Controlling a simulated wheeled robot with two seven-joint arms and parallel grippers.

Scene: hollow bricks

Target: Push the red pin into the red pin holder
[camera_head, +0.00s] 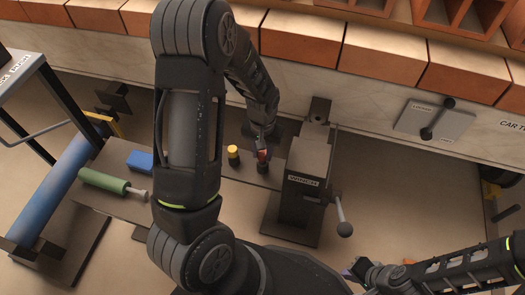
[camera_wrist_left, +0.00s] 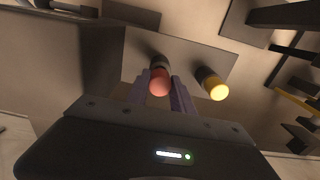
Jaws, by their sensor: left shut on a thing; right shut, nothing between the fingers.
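My left gripper (camera_head: 262,146) is shut on the red pin (camera_head: 263,156), over the dark bench beside the winch. In the left wrist view the red pin (camera_wrist_left: 159,84) shows its round end between the two fingers. A dark cylindrical holder (camera_wrist_left: 158,63) is in line with the pin; how deep the pin sits in it is hidden. Just left of it in the head view, a yellow pin (camera_head: 233,151) stands in a similar dark holder. My right gripper (camera_head: 354,272) is shut and empty at the bottom, away from the bench.
The winch (camera_head: 305,180) with its crank handle (camera_head: 343,215) stands close right of the left gripper. A blue block (camera_head: 139,161) and a green cylinder (camera_head: 105,182) lie on the bench's left part. A brick row (camera_head: 285,36) runs behind.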

